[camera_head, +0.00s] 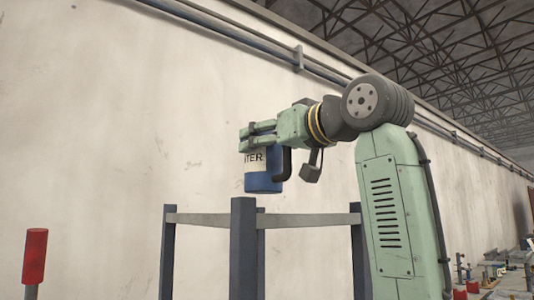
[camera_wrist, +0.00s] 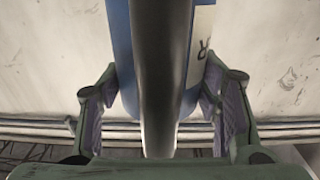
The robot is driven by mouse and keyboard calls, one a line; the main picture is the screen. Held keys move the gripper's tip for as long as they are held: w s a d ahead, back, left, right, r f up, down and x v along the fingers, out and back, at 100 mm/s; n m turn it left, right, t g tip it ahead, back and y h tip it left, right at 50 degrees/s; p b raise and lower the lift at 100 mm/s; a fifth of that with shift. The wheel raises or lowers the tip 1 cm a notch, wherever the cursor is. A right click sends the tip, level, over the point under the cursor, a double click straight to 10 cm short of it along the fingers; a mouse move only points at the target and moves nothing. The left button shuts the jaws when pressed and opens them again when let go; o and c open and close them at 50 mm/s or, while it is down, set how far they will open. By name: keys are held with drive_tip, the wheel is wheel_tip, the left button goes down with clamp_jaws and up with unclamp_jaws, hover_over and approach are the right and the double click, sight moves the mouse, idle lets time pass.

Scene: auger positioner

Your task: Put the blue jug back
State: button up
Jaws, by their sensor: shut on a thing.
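The blue jug (camera_head: 263,183) has a white label band with dark lettering, of which "TER" shows, and a dark handle on its right side. My gripper (camera_head: 262,132) is shut on the jug near its top and holds it roughly upright in the air. In the head view the jug is just above and behind the top of a dark post; I cannot tell the gap. In the wrist view, the blue jug (camera_wrist: 122,60) is between the fingers of my gripper (camera_wrist: 162,110), with the dark handle running down the middle in front. The jug's top is hidden by the fingers.
A frame of dark posts (camera_head: 243,245) with grey crossbars stands below the jug. A red-topped rod (camera_head: 34,257) is at the lower left. A pale wall (camera_head: 100,120) with pipes along it runs behind. Small clutter lies far off at the lower right.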

sight(276, 161)
drive_tip(key=shift+w, duration=0.25)
drive_tip(key=shift+d+f, duration=0.1)
drive_tip(key=shift+f, duration=0.25)
wheel_tip(276, 161, down, 3)
drive_tip(key=shift+r, duration=0.2)
drive_tip(key=shift+f, duration=0.15)
drive_tip(key=shift+f, duration=0.15)
drive_tip(key=o, duration=1.5)
